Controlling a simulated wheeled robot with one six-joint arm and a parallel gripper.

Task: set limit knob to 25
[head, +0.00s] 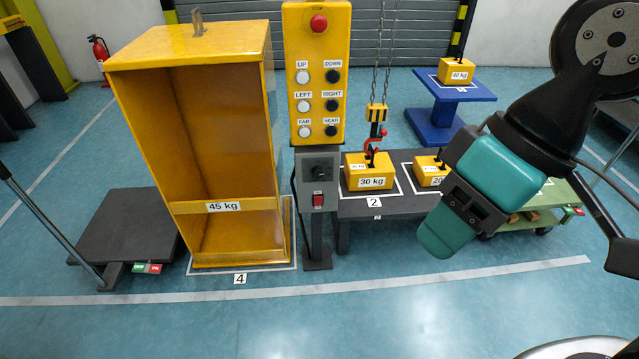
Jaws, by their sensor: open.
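The limit knob (320,170) appears as a small dark knob on the grey box under the yellow button panel, in the middle of the head view. Its scale and pointer are too small to read. My gripper (446,236), teal and black, hangs at the right, in front of the dark table. It is open and apart from the knob, to its right and nearer the camera. The gap between its fingers is hard to see from this side.
The yellow button panel (317,75) has a red stop button on top. A red switch (318,200) sits just below the knob. A tall yellow 45 kg box (225,207) stands left. A 30 kg block (369,172) under a chain hook sits right. The front floor is clear.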

